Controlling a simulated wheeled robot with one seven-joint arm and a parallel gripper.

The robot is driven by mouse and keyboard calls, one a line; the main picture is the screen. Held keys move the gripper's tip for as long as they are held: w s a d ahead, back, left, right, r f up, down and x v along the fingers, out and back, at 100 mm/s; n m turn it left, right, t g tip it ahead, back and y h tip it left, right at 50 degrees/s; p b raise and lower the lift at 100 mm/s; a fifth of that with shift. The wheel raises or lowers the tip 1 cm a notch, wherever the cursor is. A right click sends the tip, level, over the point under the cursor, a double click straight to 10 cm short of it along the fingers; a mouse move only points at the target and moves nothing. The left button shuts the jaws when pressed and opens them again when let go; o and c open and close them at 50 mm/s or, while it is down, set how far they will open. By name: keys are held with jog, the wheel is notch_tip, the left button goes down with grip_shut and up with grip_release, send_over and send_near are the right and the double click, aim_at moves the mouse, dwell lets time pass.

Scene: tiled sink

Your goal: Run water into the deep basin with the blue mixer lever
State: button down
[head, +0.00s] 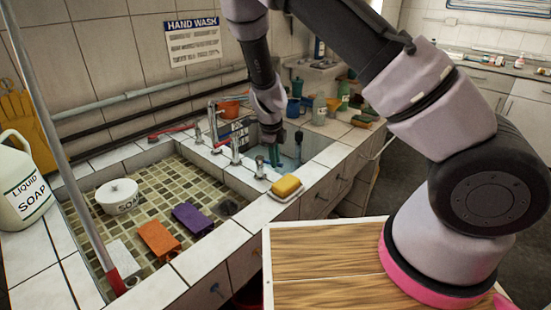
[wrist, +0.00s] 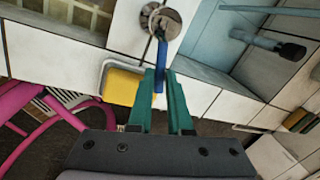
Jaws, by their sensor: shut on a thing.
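The blue mixer lever (wrist: 159,62) sticks out from a round chrome mixer body (wrist: 160,22) in the wrist view. My gripper (wrist: 160,80) has green fingers closed around the lever's near end. In the head view my gripper (head: 273,156) points down at the front of the deep basin (head: 292,147); the lever cannot be made out there. I cannot make out running water.
A yellow sponge (head: 286,186) lies in a white dish on the tiled front ledge, close beside my gripper. Chrome taps (head: 234,147) stand left of the basin. Bottles (head: 319,108) stand behind the basin.

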dwell(0.3)
jog(key=c, duration=0.8)
grip_release()
jog(key=shift+c, duration=0.2)
jog(key=shift+r, duration=0.1)
notch_tip(320, 180, up, 10)
jog(key=s+a, duration=0.1)
jog(key=s, duration=0.1)
jog(key=shift+r, duration=0.2)
jog(key=shift+w, duration=0.1)
